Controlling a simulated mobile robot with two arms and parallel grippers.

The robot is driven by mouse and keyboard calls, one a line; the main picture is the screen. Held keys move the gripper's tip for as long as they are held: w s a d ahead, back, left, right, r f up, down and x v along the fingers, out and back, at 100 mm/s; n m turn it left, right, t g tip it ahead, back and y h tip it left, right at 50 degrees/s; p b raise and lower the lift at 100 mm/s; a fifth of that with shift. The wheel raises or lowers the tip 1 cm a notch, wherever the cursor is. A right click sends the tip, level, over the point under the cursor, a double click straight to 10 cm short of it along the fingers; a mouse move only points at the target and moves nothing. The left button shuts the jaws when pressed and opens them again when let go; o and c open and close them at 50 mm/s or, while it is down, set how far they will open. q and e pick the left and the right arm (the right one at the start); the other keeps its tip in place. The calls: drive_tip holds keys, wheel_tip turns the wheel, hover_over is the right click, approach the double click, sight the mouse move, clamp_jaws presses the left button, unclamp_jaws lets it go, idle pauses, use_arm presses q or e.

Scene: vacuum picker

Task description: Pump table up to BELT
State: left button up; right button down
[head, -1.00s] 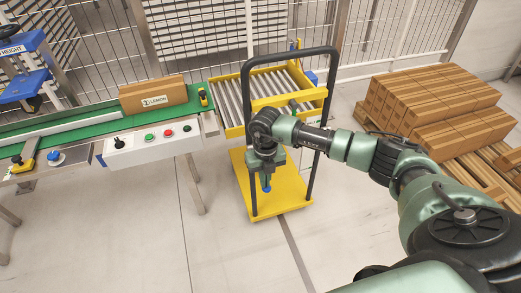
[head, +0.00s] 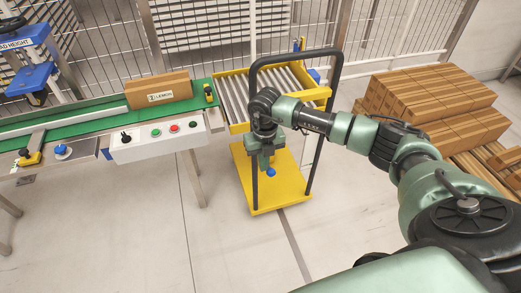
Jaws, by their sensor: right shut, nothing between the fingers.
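The lift table is a yellow wheeled cart with a black push frame, a yellow base deck (head: 280,195) and a roller top (head: 262,90). The roller top sits beside the right end of the green belt (head: 88,122) and looks near its height; I cannot tell if they are exactly level. My right gripper (head: 262,166) is shut and points down in front of the cart, over its base. A blue rounded knob (head: 271,172) shows at its tip; I cannot tell whether they touch. My arm hides part of the table's front and its label. My left gripper is out of view.
A cardboard LEMON box (head: 158,92) stands on the belt. A white control box (head: 156,141) with a black knob and coloured buttons is on the belt's front. Cartons (head: 430,105) are stacked on a pallet at right. A wire fence runs behind. The front floor is clear.

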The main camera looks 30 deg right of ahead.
sight(270, 170)
drive_tip(key=shift+s+d+r+p, duration=0.15)
drive_tip(key=shift+s+d, duration=0.2)
drive_tip(key=shift+d, duration=0.3)
drive_tip(key=shift+s+d+r+p, duration=0.15)
drive_tip(key=shift+s+d, duration=0.2)
drive_tip(key=shift+d, duration=0.25)
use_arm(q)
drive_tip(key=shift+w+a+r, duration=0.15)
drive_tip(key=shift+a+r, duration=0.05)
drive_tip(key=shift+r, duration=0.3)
use_arm(e)
drive_tip(key=shift+w+a, duration=0.1)
drive_tip(key=shift+a, duration=0.05)
